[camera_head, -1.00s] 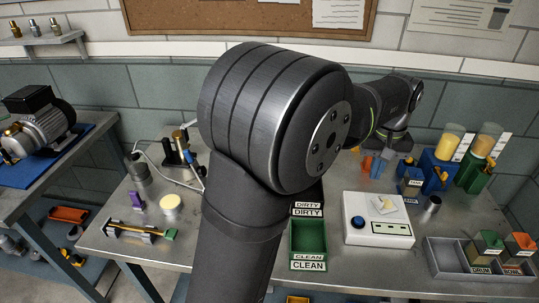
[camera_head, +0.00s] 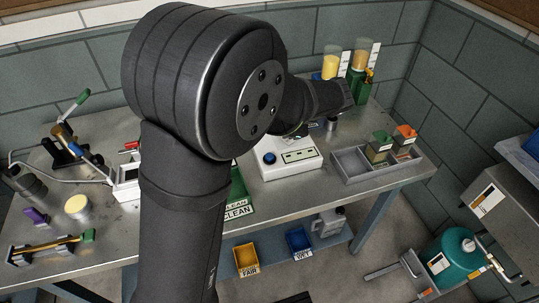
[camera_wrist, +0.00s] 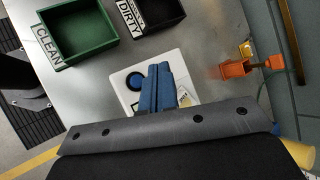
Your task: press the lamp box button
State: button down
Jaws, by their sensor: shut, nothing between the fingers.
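The fingers hide part of the box. I cannot tell their height above it. In the head view, my arm hides the fingers.
A green CLEAN tray (camera_wrist: 77,43) and a black DIRTY tray (camera_wrist: 158,12) lie near the box. A grey divided tray (camera_head: 349,166) stands to its right, holding tagged blocks. An orange part (camera_wrist: 237,70) is right of the fingers.

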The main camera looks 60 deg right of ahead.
aim_at(273, 157)
dwell(0.4)
jog(key=shift+f, duration=4.45)
jog(key=shift+f, duration=0.15)
jog(key=shift+f, duration=0.25)
jog(key=shift+f, duration=0.5)
jog(key=shift+r, duration=0.95)
jog(key=shift+r, duration=2.5)
